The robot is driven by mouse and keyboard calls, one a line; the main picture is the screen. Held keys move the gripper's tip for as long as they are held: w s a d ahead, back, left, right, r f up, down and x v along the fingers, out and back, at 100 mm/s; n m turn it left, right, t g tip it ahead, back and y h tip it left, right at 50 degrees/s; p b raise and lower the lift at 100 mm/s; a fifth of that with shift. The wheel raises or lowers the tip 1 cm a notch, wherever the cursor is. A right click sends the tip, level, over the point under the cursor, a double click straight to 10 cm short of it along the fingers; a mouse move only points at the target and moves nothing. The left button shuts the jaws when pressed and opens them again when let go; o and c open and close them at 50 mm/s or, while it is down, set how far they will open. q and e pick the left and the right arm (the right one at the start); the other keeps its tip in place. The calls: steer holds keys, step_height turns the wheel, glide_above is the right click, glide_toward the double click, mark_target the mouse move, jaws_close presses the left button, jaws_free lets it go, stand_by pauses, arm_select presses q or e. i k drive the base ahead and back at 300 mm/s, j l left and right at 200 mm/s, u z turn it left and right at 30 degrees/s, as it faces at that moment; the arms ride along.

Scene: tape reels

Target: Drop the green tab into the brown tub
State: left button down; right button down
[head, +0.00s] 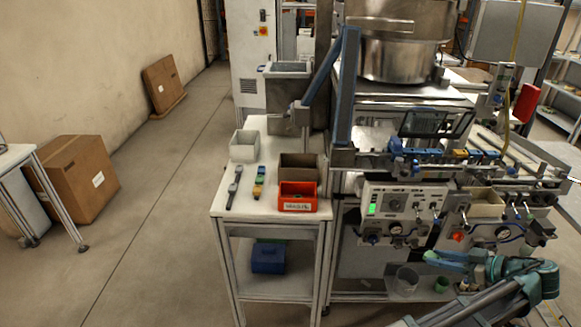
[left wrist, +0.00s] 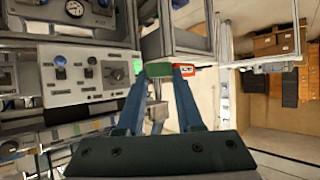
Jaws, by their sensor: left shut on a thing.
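My left gripper (head: 436,258) is at the lower right of the head view, in front of the machine's control panel. In the left wrist view its two blue fingers (left wrist: 158,78) are shut on the green tab (left wrist: 158,69), held at the fingertips. The brown tub (head: 300,161) stands on the white side table at the back right, behind the red bin. The gripper is right of the tub and well apart from it. My right gripper is not in view.
The red bin (head: 297,204) stands at the table's front right. A pale bin (head: 243,153) stands at the back left of the table (head: 224,208), with several small items between.

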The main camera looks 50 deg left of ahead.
mark_target(294, 180)
steer(key=k+j, duration=0.2)
steer(key=j, duration=0.2)
steer(key=k+j, duration=0.15)
steer(key=j, duration=0.2)
steer(key=k+j, duration=0.2)
steer(key=j, duration=0.2)
steer(key=k+j+z, duration=0.1)
steer(key=j, duration=0.3)
steer(key=k+j, duration=0.25)
steer(key=j, duration=0.1)
